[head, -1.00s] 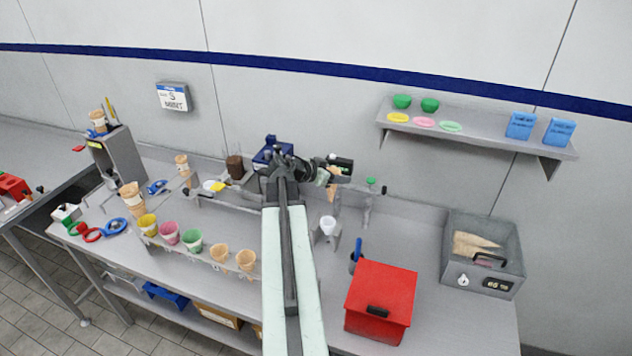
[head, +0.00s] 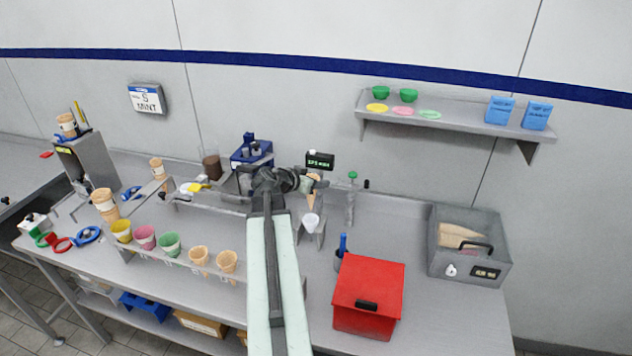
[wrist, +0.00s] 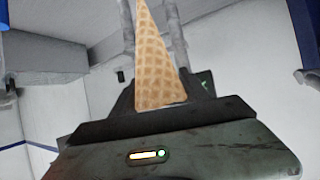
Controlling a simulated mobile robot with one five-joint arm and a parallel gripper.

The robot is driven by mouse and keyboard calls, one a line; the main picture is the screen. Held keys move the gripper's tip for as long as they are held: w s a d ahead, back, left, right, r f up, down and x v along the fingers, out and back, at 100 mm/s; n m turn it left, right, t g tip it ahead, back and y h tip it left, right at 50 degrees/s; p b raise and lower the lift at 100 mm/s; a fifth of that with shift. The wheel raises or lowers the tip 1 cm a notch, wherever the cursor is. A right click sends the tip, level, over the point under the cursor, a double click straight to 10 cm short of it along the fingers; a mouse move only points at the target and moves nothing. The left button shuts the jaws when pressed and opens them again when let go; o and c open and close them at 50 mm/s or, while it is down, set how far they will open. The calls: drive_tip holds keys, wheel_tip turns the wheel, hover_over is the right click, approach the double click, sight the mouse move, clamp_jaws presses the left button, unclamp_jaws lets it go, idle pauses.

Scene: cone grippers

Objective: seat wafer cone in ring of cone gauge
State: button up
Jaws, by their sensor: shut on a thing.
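The wafer cone (head: 313,197) hangs at my gripper (head: 306,184), just right of the arm's end in the head view. In the wrist view the cone (wrist: 158,65) has a waffle pattern. Its wide end is at my gripper (wrist: 160,108) and its narrow end points away, up in the picture. My gripper is shut on it. A small black box with a green readout (head: 320,160), which looks like part of the cone gauge, stands just behind the cone. The gauge's ring cannot be made out. I cannot tell whether the cone touches anything.
A clear post with a green top (head: 352,190) stands to the right. A red box (head: 368,290) is nearer front. Several cones and cups (head: 170,242) fill a rack at left.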

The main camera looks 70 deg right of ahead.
drive_tip(key=shift+f+b, duration=6)
drive_tip(key=shift+f, duration=0.35)
drive_tip(key=o, duration=0.9)
drive_tip(key=p+v, duration=0.4)
drive_tip(key=v, duration=0.3)
drive_tip(key=shift+w+a+r, duration=0.1)
drive_tip(key=shift+a+r, duration=0.1)
drive_tip(key=shift+a, duration=0.15)
